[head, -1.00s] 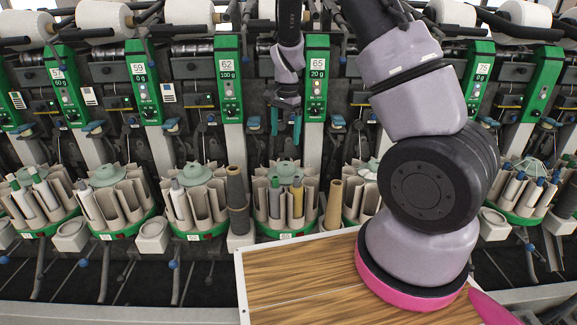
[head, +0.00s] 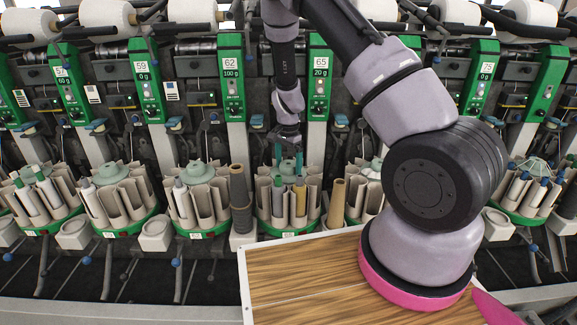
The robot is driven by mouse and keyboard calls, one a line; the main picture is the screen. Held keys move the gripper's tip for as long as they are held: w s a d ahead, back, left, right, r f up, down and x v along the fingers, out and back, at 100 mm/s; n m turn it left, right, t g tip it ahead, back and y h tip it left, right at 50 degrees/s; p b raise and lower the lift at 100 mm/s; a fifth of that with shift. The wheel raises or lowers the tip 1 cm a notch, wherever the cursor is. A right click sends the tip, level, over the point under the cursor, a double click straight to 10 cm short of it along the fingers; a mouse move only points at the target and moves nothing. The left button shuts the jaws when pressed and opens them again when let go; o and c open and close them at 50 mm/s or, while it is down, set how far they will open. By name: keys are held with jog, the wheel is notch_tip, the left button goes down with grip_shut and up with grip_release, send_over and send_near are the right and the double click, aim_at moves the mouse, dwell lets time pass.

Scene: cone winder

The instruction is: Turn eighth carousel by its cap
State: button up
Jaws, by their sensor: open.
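My gripper (head: 288,158) points down with its two teal fingers apart. It is above the middle carousel (head: 284,232), under the green panel marked 65. The fingertips are close to the carousel's pale green cap (head: 286,169), one on each side of it in the picture. I cannot tell whether they touch it. The carousel has beige pockets around the cap, some holding tubes with teal, grey and yellow yarn, and a green base ring. Which carousel counts as eighth is not readable.
Similar carousels stand left (head: 197,195) and right. A dark grey cone (head: 239,190) and a tan cone (head: 336,204) flank the middle carousel closely. A wooden tabletop (head: 300,285) lies in front. Green panels (head: 231,85) rise behind.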

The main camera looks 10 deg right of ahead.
grip_shut()
jog(key=shift+n, duration=0.3)
jog(key=n, duration=1.1)
jog(key=shift+n, duration=0.4)
jog(key=n, duration=1.1)
jog(key=shift+n, duration=0.3)
